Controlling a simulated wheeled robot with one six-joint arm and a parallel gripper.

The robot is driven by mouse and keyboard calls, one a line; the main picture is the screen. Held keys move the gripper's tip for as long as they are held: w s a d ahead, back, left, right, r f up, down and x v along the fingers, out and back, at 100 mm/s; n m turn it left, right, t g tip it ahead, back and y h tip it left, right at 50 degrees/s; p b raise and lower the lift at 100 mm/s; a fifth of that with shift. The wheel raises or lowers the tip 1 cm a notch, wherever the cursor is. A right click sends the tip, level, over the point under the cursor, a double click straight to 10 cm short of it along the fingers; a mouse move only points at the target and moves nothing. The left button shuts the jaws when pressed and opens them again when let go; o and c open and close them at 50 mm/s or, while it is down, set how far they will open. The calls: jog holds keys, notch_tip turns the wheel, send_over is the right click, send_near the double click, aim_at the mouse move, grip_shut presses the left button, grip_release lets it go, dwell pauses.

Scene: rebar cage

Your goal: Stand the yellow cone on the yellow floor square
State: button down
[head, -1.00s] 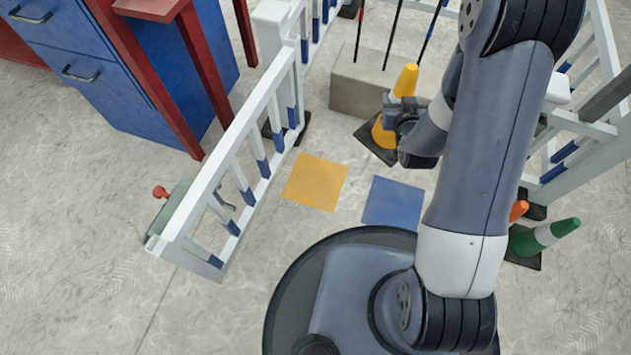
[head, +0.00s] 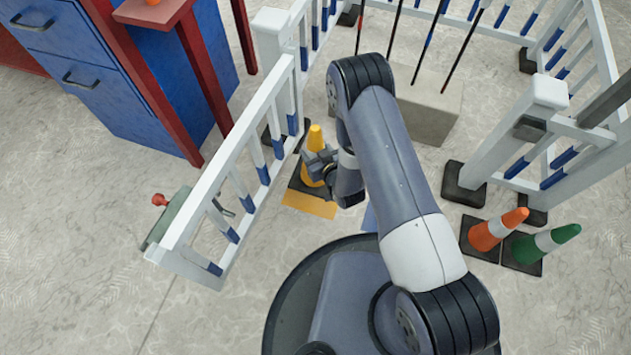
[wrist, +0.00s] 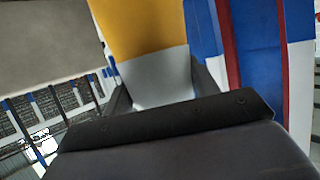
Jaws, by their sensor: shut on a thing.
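The yellow cone (head: 315,139) with a pale band and dark square base is upright in my gripper (head: 322,163), which is shut on it. In the wrist view the cone (wrist: 139,30) fills the upper middle, its yellow top and whitish band between the fingers. The yellow floor square (head: 310,206) shows only its near part below the cone's base; the rest is hidden behind the base. The cone appears over the far part of the square. I cannot tell whether the base touches the floor. A blue floor square (head: 369,217) is mostly hidden behind my arm.
A white fence (head: 235,160) with blue-tipped bars stands close left of the cone. A concrete block (head: 427,110) with upright rods is behind. An orange cone (head: 497,230) and a green cone (head: 540,246) stand at right near a white post (head: 515,135).

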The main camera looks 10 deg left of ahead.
notch_tip(320, 180, down, 10)
jog(key=b, duration=0.4)
jog(key=shift+r, duration=0.25)
jog(key=shift+f, duration=0.2)
jog(key=shift+c, duration=2.4)
grip_release()
jog(key=shift+r, duration=0.15)
